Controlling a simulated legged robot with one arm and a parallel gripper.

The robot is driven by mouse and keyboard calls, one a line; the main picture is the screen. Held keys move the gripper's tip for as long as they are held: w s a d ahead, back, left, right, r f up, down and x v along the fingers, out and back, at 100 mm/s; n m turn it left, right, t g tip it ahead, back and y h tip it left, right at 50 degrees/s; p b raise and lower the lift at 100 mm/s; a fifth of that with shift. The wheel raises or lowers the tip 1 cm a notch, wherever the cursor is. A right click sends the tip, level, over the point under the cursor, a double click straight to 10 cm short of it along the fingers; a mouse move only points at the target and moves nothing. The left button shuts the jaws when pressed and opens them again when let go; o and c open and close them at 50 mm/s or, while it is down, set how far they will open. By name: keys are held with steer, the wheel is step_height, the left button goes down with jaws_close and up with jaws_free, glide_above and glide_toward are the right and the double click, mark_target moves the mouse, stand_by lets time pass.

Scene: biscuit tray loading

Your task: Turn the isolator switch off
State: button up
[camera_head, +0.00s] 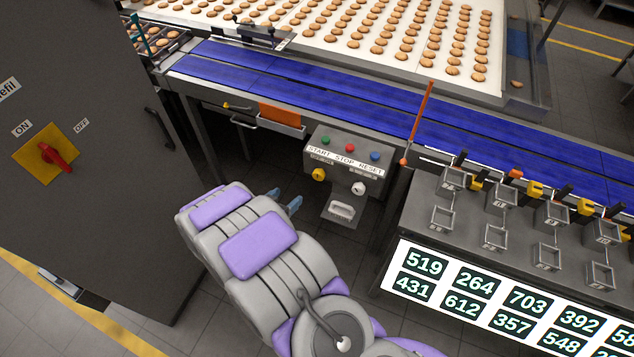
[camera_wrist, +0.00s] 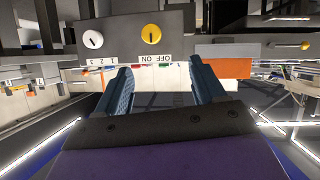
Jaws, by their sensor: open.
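The isolator switch (camera_head: 57,157) is a red handle on a yellow square plate (camera_head: 34,163) on the front of a dark cabinet at the left of the head view. The ON label is at its upper left and the OFF label at its upper right. The handle slants from upper left, toward ON, to lower right. My gripper (camera_head: 284,198) is open and empty, well right of the cabinet and in front of the control box. In the wrist view my gripper (camera_wrist: 163,78) shows two blue fingers spread apart. The switch is not visible in that view.
A control box (camera_head: 330,155) with START, STOP and RESET buttons, a yellow knob (camera_head: 319,174) and a white knob (camera_head: 358,188) stands beyond my gripper. A blue conveyor (camera_head: 330,85) runs behind. A bench (camera_head: 410,225) with numbered labels is right. Floor shows before the cabinet.

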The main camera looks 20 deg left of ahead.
steer(key=d, duration=0.2)
steer(key=b, duration=0.2)
glide_toward(317, 177)
steer(key=shift+t+h, duration=0.3)
steer(key=b+x, duration=0.1)
steer(key=x, duration=0.7)
steer(key=shift+s+f, duration=0.1)
steer(key=shift+f, duration=0.1)
steer(key=shift+w+a+f, duration=0.15)
steer(key=shift+w, duration=0.2)
steer(key=shift+w+a+f, duration=0.15)
steer(key=shift+w+f, duration=0.05)
steer(key=shift+w, duration=0.15)
steer(key=shift+d, duration=0.1)
steer(key=shift+d+r, duration=0.1)
steer(key=shift+d, duration=0.15)
steer(key=shift+c, duration=1.4)
steer(key=c, duration=0.8)
